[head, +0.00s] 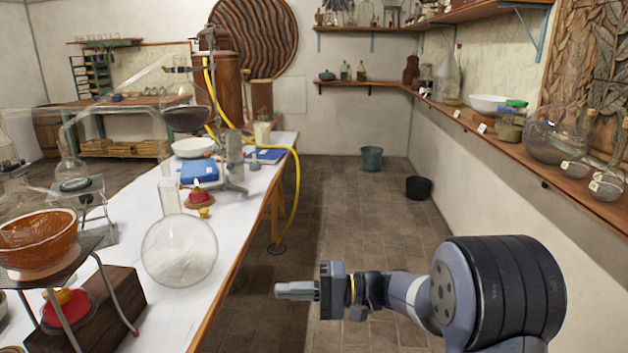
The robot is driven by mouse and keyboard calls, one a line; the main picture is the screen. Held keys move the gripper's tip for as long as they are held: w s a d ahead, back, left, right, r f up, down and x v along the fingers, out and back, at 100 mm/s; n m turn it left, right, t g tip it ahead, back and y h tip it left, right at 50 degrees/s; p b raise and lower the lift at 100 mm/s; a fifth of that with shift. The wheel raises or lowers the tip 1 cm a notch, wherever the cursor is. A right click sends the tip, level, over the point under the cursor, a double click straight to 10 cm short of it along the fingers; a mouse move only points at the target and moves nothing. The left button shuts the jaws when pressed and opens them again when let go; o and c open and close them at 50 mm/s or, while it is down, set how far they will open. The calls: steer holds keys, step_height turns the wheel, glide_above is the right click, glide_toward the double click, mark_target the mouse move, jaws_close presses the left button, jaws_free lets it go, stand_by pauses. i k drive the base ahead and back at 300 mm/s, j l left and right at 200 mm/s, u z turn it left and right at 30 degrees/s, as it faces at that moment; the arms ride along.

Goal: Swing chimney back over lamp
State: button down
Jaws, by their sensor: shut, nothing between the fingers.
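A small red lamp (199,197) with a lit flame stands near the right edge of the white-topped bench, behind a large round glass flask. A grey upright cylinder (234,156), which may be the chimney, is on a metal stand behind and to the right of the lamp. It looks apart from the flame, not over it. A second red lamp (66,308) sits under a bowl stand at the lower left. My gripper (284,290) is shut and empty, pointing left, over the floor to the right of the bench. It is well apart from the lamp and cylinder.
The round flask (179,252) stands at the bench (170,325) edge, between my gripper's side and the lamp. A yellow hose (296,190) hangs off the bench to the floor. A shelf (540,165) with glassware runs along the right wall. The floor between is clear.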

mark_target(234, 161)
steer(key=i+z, duration=0.15)
steer(key=i, duration=0.25)
steer(key=i+j+z, duration=0.1)
steer(key=i, duration=0.35)
steer(key=i+j+z, duration=0.15)
steer(key=i, duration=0.25)
steer(key=i+j+z, duration=0.15)
steer(key=i, duration=0.25)
steer(key=i+j+u, duration=0.1)
steer(key=j, duration=0.35)
steer(key=i+j+u, duration=0.15)
steer(key=i+j, duration=0.2)
steer(key=i+j+u, duration=0.1)
steer(key=i+j, duration=0.15)
steer(key=j, duration=0.25)
